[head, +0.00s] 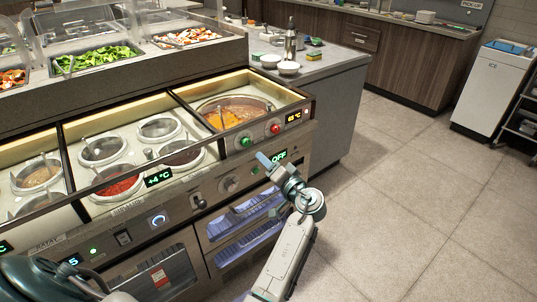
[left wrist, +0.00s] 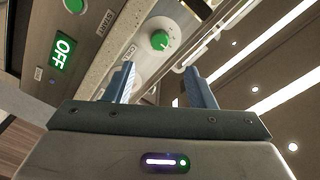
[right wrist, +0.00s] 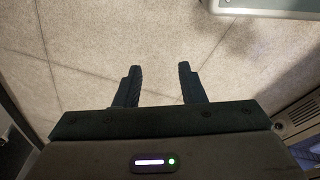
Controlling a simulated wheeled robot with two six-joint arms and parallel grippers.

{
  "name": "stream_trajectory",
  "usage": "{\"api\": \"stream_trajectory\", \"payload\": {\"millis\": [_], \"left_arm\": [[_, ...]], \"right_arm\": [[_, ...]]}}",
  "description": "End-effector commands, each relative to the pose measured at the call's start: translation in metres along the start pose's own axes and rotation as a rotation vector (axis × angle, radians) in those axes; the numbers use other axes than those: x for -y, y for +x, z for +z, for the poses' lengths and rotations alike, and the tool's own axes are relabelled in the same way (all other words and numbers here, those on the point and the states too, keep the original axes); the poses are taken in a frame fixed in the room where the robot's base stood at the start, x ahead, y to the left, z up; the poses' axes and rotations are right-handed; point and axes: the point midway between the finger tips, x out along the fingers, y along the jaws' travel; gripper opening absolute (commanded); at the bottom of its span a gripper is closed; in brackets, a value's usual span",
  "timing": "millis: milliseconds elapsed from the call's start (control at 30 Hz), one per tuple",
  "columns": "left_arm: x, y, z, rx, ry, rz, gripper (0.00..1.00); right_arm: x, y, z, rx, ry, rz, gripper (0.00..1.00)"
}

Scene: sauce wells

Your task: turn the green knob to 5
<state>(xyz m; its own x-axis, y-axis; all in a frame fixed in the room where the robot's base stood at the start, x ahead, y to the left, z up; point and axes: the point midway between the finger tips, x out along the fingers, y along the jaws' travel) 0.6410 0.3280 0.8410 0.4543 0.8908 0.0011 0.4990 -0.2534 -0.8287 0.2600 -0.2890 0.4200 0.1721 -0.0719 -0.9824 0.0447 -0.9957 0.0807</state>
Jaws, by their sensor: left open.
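The green knob (left wrist: 160,40) sits on a pale round dial on the counter's front panel, just beyond my left fingertips in the left wrist view. A small light mark shows on its face; the dial numbers are too small to read. In the head view I cannot make the knob out clearly near my gripper. My right gripper (right wrist: 157,75) is open and empty above bare floor.
A grey knob (head: 230,184) is to the left. Heated soup wells (head: 240,104) lie behind the rail. Open floor (head: 400,190) spreads to the right.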

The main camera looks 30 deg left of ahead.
Motion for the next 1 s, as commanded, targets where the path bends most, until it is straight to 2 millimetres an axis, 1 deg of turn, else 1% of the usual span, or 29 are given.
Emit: {"api": "stream_trajectory", "payload": {"millis": [33, 167, 400, 500, 600, 767, 1000], "left_arm": [[0.003, 0.004, -0.001, 0.0, 0.0, -0.007, 0.5], [0.004, 0.023, -0.002, -0.001, 0.004, -0.007, 0.5], [0.004, 0.069, -0.002, -0.002, 0.005, -0.004, 0.5], [0.003, 0.085, -0.001, -0.001, 0.004, -0.002, 0.5], [0.002, 0.097, -0.001, -0.002, 0.004, -0.002, 0.5], [0.001, 0.105, 0.0, -0.001, 0.003, 0.0, 0.5], [0.0, 0.106, 0.0, -0.001, 0.003, 0.001, 0.5]], "right_arm": [[0.0, 0.001, 0.001, 0.003, 0.0, 0.0, 0.36], [0.001, 0.009, 0.009, 0.013, 0.002, -0.002, 0.36], [0.0, 0.035, 0.027, 0.024, 0.005, -0.002, 0.36], [0.0, 0.044, 0.034, 0.024, 0.006, -0.002, 0.36], [-0.001, 0.05, 0.038, 0.025, 0.006, -0.002, 0.36], [-0.001, 0.055, 0.042, 0.026, 0.007, -0.002, 0.36], [-0.001, 0.056, 0.043, 0.025, 0.007, -0.002, 0.36]]}}
